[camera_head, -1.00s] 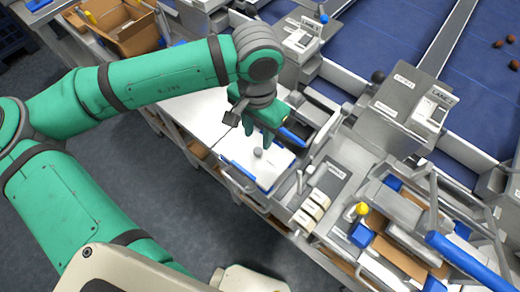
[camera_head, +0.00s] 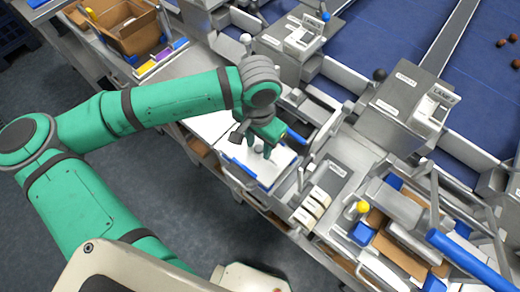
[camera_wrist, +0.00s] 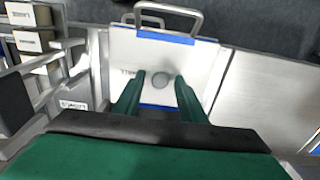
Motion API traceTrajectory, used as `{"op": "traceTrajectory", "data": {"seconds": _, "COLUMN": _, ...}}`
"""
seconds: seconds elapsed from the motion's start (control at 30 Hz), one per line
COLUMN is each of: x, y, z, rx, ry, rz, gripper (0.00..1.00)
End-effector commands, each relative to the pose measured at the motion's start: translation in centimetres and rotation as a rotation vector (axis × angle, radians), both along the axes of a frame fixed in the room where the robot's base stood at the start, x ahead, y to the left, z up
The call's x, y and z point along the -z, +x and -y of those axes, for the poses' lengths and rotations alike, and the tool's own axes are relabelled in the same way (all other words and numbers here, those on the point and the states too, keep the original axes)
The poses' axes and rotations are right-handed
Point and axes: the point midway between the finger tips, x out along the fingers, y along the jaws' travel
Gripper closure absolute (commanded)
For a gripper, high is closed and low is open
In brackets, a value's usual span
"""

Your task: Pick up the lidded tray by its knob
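The lidded tray (camera_head: 279,165) has a white lid with blue along its edge. It lies in a metal station at the front of the bench. It also shows in the wrist view (camera_wrist: 136,57). Its round grey knob (camera_wrist: 160,80) stands near the middle of the lid. My gripper (camera_head: 263,148) is over the tray, pointing down. In the wrist view my gripper (camera_wrist: 160,78) is open, with one green finger on each side of the knob and a gap to each. I cannot tell exactly how low the fingertips are against the knob.
A grey metal loop handle (camera_wrist: 168,12) stands beyond the tray's blue edge. Labelled blocks (camera_head: 314,204) and a station with a yellow knob (camera_head: 362,207) lie to the right. A labelled machine (camera_head: 405,90) stands behind. A bare metal surface (camera_wrist: 268,95) lies beside the tray.

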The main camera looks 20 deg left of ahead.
Motion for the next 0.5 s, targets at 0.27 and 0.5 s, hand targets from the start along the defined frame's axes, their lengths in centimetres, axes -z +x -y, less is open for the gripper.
{"op": "traceTrajectory", "data": {"seconds": 0.27, "x": -0.02, "y": 0.00, "z": 0.00, "rx": 0.000, "ry": 0.000, "rz": 0.000, "gripper": 1.00}}
{"op": "traceTrajectory", "data": {"seconds": 0.5, "x": -0.05, "y": 0.01, "z": 0.00, "rx": 0.000, "ry": 0.000, "rz": 0.000, "gripper": 1.00}}
